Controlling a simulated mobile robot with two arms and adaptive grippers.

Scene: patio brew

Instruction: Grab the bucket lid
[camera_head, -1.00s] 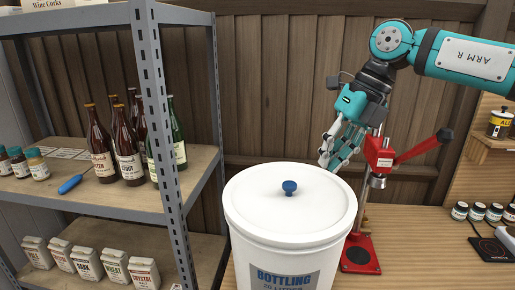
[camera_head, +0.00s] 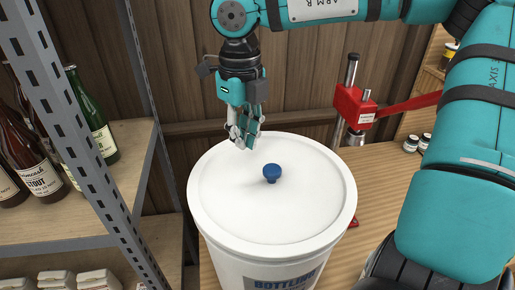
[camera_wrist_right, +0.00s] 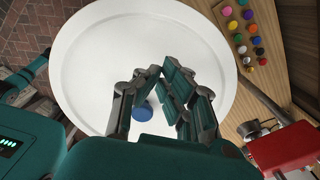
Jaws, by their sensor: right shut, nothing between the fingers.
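The bucket lid (camera_head: 225,203) is round and white with a blue knob (camera_head: 272,172) at its middle. It lies flat on the white bottling bucket (camera_head: 240,262). My right gripper (camera_head: 241,143) is shut and empty, pointing down over the far left part of the lid, a short way from the knob. In the right wrist view the lid (camera_wrist_right: 95,60) fills the middle, and the blue knob (camera_wrist_right: 142,111) shows beyond the fingers, partly hidden by them. I cannot tell whether the fingertips touch the lid.
A red bench capper (camera_head: 352,105) stands behind and right of the bucket on the wooden table (camera_head: 385,180). A metal shelf (camera_head: 75,220) with bottles stands close at the left. Several coloured caps (camera_wrist_right: 248,42) lie on the wood in the right wrist view.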

